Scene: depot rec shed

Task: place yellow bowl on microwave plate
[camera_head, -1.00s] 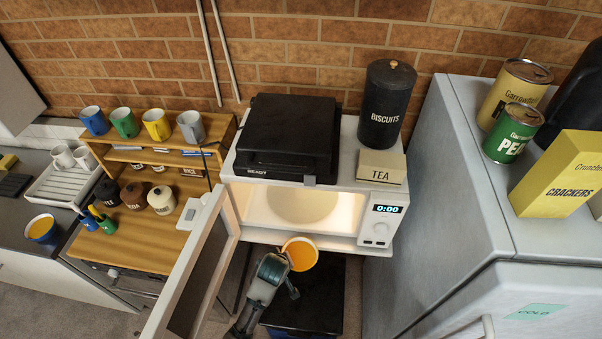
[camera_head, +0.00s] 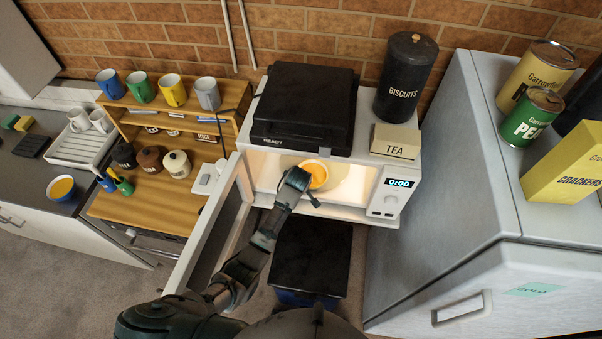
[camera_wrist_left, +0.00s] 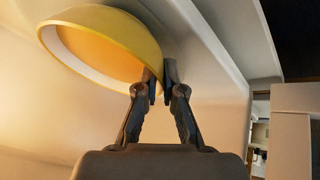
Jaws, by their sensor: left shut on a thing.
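The yellow bowl (camera_head: 317,172), with an orange inside, is at the front of the lit microwave opening. My left gripper (camera_head: 303,183) is shut on its near rim. The left wrist view also shows the yellow bowl (camera_wrist_left: 130,32), its wall between the two fingertips of my left gripper (camera_wrist_left: 160,84). The microwave (camera_head: 366,205) has its door (camera_head: 215,240) swung open to the left. The pale microwave plate (camera_head: 350,186) shows partly inside, behind and right of the bowl; the bowl and gripper hide the rest. I cannot tell whether the bowl touches it. My right gripper is out of view.
A black appliance (camera_head: 303,105), a biscuits tin (camera_head: 404,80) and a tea box (camera_head: 396,142) stand on the microwave. A fridge (camera_head: 450,180) is close on the right. A dark-topped box (camera_head: 312,255) is below. A blue bowl (camera_head: 61,189) sits on the left counter.

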